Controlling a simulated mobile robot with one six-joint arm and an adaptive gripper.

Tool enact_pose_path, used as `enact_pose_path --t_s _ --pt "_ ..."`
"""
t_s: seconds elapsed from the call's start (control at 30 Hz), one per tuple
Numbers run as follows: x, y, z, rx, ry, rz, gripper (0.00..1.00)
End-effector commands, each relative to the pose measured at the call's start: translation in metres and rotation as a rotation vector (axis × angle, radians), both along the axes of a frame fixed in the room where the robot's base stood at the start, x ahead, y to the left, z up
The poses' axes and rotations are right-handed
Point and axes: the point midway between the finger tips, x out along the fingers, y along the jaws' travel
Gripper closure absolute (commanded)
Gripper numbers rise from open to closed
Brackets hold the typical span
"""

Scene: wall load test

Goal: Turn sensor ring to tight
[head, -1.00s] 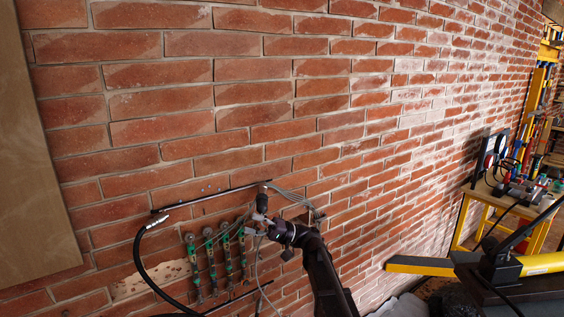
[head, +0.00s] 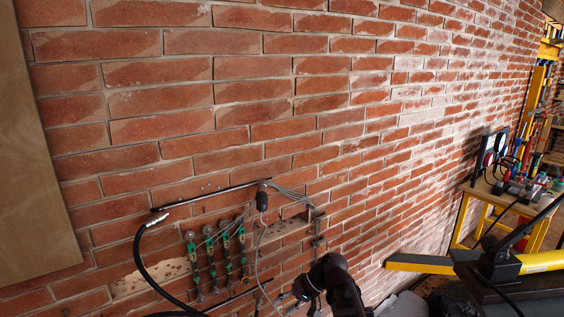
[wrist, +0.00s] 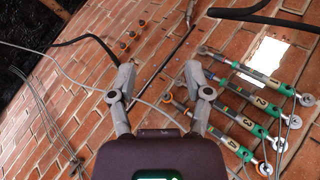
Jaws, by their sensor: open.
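Several green sensors numbered 1 to 4 hang in a row on the brick wall, sensor 4 (wrist: 235,148) closest to my gripper in the wrist view. They also show in the head view, with one green sensor (head: 226,250) among them.
A black bar (head: 208,197) crosses the wall above the sensors. A thick black hose (head: 142,260) curves down at left. Thin grey cables (wrist: 45,105) cross the wall near my gripper. A yellow beam (head: 420,264) and a workbench (head: 510,199) stand at right.

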Motion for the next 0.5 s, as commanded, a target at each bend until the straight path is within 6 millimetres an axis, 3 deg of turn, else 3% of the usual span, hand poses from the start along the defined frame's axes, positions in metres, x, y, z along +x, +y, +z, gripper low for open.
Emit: enact_pose_path --t_s 0.2,0.5 --pt "-0.028 -0.049 -0.03 -0.271 -0.008 -0.044 0.36" --pt "-0.059 -0.123 -0.052 -0.624 -0.022 -0.102 0.36"
